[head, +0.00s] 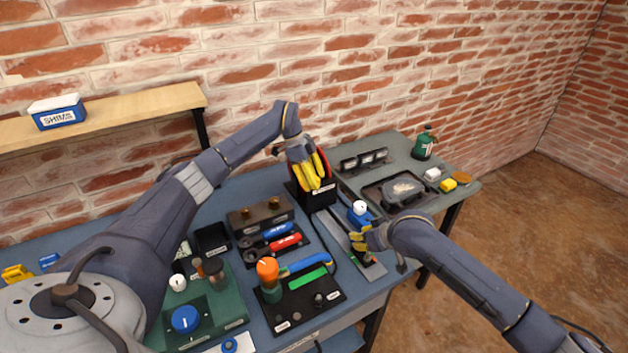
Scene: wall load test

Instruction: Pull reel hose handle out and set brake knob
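The red reel (326,164) stands on a black base (318,196) at the back middle of the blue bench. My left gripper (314,172) reaches over it, its yellow fingers pointing down in front of the red rim. The fingers cover much of the reel, and I cannot make out the hose handle or whether they hold it. My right gripper (356,243) is over the metal rail at the bench's right side, just in front of a blue piece with a white round top (359,208). Its finger gap is too small to judge. I cannot tell which knob is the brake knob.
A green panel (215,322) with a blue knob (185,319) is at front left. A black board (308,302) carries an orange-topped post (268,270). Red and blue pliers (284,243) lie behind it. A grey side table (400,155) holds a dark tray and a green bottle (424,145).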

